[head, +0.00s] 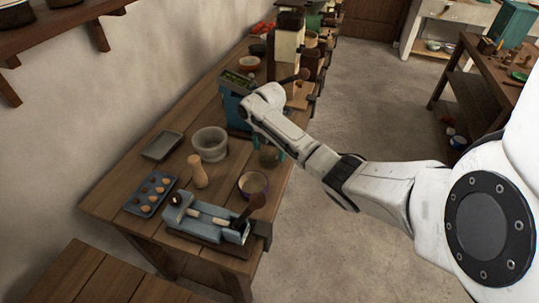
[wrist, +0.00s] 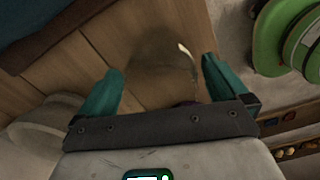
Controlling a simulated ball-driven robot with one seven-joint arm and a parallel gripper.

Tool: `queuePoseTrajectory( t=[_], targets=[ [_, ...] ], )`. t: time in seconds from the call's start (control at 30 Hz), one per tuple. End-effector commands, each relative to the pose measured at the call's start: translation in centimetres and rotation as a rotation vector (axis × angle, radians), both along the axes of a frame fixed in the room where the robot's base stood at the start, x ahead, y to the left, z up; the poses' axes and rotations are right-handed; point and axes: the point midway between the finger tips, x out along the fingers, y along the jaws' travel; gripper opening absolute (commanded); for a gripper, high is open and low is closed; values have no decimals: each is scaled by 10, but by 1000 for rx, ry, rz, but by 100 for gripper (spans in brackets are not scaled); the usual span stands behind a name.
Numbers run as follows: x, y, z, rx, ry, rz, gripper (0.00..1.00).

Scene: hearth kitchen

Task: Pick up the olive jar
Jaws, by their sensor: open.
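The olive jar (head: 269,156) is a small, dark, rounded jar on the wooden table, near its right edge. In the wrist view the jar (wrist: 160,85) looks like dim brownish glass with a bright glint on its right side, and its outline is faint. My gripper (head: 268,147) is open, pointing down at the jar, with its teal fingers around the jar's sides. In the wrist view my gripper (wrist: 160,68) has one finger to each side of the jar, with gaps visible. The fingers and arm hide part of the jar in the head view.
A grey mortar (head: 210,146) and a wooden pestle (head: 197,173) stand left of the jar. A bowl (head: 253,186) sits close in front. A teal box (head: 232,100) stands behind. The table edge and open floor (head: 350,130) lie to the right.

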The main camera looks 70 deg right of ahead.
Motion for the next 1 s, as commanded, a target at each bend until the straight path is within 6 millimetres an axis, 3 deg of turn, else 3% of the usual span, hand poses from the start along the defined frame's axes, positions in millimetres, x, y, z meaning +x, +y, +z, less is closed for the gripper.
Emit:
queuePoseTrajectory(
  t=[0.27, 0.83, 1.0],
  targets=[
    [0, 0, -4, -1, -2, 0, 100],
    [0, 0, -3, -1, -1, 0, 46],
    [0, -1, -3, -2, -2, 0, 45]
  ],
)
